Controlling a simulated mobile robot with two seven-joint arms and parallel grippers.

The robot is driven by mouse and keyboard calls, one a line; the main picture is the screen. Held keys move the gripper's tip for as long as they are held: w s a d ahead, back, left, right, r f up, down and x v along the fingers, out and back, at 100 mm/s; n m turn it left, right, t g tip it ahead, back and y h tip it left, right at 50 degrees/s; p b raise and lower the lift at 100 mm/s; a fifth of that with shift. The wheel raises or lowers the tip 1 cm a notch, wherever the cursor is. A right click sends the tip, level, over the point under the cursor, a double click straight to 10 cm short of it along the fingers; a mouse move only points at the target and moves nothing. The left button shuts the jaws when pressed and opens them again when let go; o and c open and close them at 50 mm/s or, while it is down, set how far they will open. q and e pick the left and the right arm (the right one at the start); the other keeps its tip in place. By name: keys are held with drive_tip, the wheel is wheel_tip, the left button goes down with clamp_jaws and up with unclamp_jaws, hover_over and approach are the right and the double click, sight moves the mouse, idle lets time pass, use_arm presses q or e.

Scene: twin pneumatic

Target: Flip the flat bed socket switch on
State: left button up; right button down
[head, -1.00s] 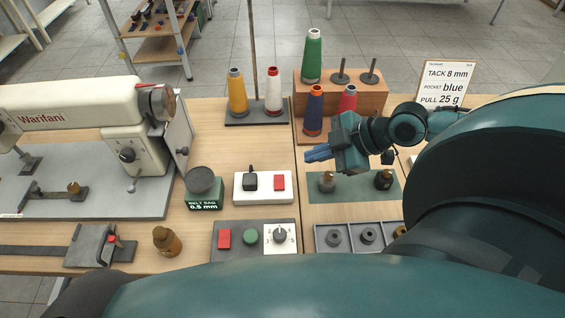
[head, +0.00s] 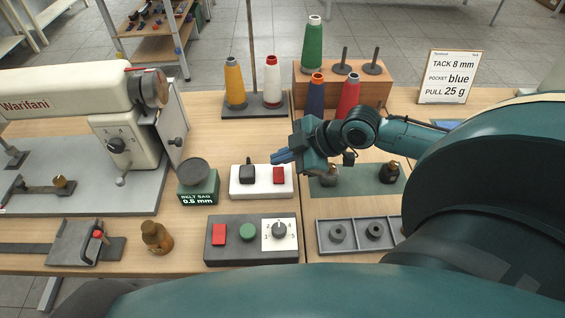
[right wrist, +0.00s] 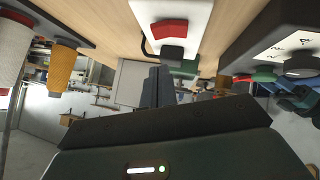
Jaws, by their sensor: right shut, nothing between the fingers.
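The socket is a white block (head: 262,189) on the table, with a black plug (head: 247,174) on its left and a red rocker switch (head: 279,175) on its right. It also shows upside down at the top of the right wrist view, as a white block (right wrist: 200,14) with the red switch (right wrist: 170,30). My right gripper (head: 275,158) is shut and empty, its blue fingers pointing left. The fingertips appear just behind or above the red switch; I cannot tell whether they touch it. In the wrist view the shut fingers (right wrist: 158,86) are clear of the switch.
A grey control box (head: 250,250) with red and green buttons and a dial stands in front of the socket. A green box (head: 199,188) is left of it. Thread cones (head: 271,82) stand behind. The sewing machine (head: 80,92) is at left.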

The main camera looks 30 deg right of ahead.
sight(283, 171)
drive_tip(key=shift+w+d+f, duration=0.2)
drive_tip(key=shift+f, duration=0.55)
drive_tip(key=shift+w+d+f, duration=0.15)
drive_tip(key=shift+w+f, duration=0.05)
drive_tip(key=shift+f, duration=0.55)
drive_tip(key=shift+w+d+f+g+b, duration=0.15)
drive_tip(key=shift+w+f+g+b, duration=0.15)
drive_tip(key=shift+f+g, duration=0.1)
drive_tip(key=shift+s+r, duration=0.1)
drive_tip(key=shift+s, duration=0.15)
